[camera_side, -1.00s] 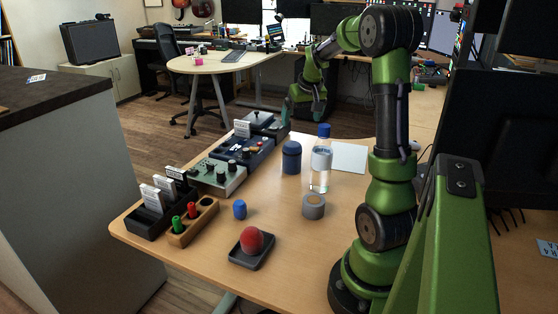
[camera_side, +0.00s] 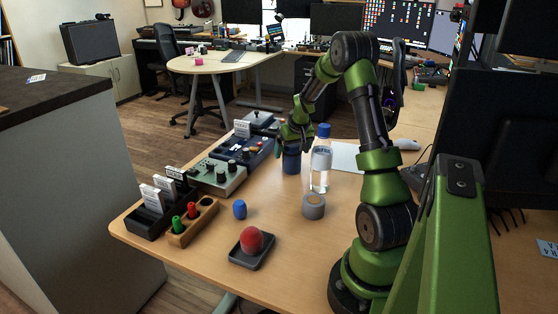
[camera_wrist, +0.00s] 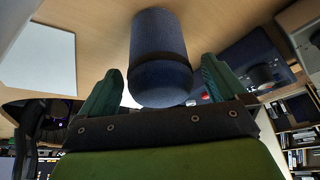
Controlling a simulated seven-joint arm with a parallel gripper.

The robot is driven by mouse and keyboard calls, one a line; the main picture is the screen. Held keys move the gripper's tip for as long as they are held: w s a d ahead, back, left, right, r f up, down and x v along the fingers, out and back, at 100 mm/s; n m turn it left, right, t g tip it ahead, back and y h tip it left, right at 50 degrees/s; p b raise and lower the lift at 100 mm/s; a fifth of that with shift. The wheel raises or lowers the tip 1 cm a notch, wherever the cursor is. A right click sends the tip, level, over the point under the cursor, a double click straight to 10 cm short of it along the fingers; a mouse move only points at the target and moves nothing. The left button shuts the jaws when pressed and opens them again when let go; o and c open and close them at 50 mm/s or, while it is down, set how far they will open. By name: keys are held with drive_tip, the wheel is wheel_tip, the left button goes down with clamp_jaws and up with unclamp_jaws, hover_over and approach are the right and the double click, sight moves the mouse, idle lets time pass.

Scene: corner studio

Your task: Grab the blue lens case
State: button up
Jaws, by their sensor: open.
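The blue lens case (camera_side: 291,164) is a dark blue upright cylinder on the wooden table, left of the clear bottle. My gripper (camera_side: 291,141) is at its upper end and hides the top of it in the side view. In the wrist view the case (camera_wrist: 160,45) shows a dark band and a rounded end. It lies between the two green fingers of my open gripper (camera_wrist: 163,72), with a finger on each side. Gaps show between the fingers and the case. How deep it sits between them is hard to tell.
A clear bottle with a blue cap (camera_side: 320,165) stands close to the right of the case. A grey roll (camera_side: 313,207) is in front. Boxes with knobs (camera_side: 215,176) line the left edge. A red ball on a dark tray (camera_side: 251,242) is nearer. A white sheet (camera_side: 347,157) lies behind the bottle.

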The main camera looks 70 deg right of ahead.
drive_tip(key=shift+w+d+f, duration=0.15)
drive_tip(key=shift+f, duration=0.35)
